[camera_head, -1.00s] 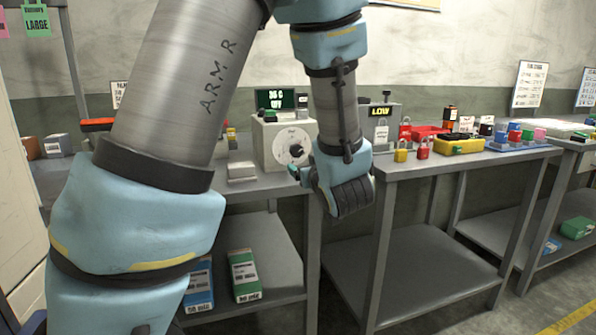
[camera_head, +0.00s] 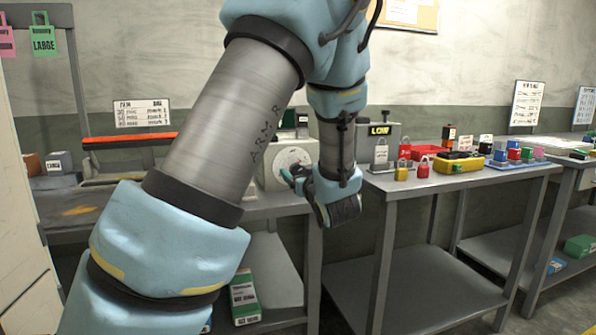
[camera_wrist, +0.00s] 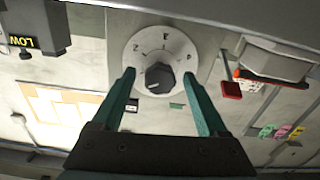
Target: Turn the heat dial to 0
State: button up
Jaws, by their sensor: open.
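The heat dial is a dark round knob (camera_wrist: 159,78) on a round white face with marks around it, in the wrist view. A pale line on the knob points down and left in that view. The dial's white face (camera_head: 293,158) shows on the front of a cream box (camera_head: 268,178) in the head view, where my gripper hides the knob. My gripper (camera_wrist: 158,73) is open, with one green finger on each side of the knob in the picture. I cannot tell whether they touch it. In the head view my gripper (camera_head: 287,176) is just in front of the box.
A grey box marked LOW (camera_head: 380,148) stands right of the dial box, with a yellow padlock (camera_head: 401,173) and a red padlock (camera_head: 423,168) near it. A yellow case (camera_head: 458,163) lies farther right. My arm hides most of the dark display (camera_head: 302,120).

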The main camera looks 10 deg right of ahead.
jog(key=shift+w, duration=0.2)
grip_shut()
dwell(0.6)
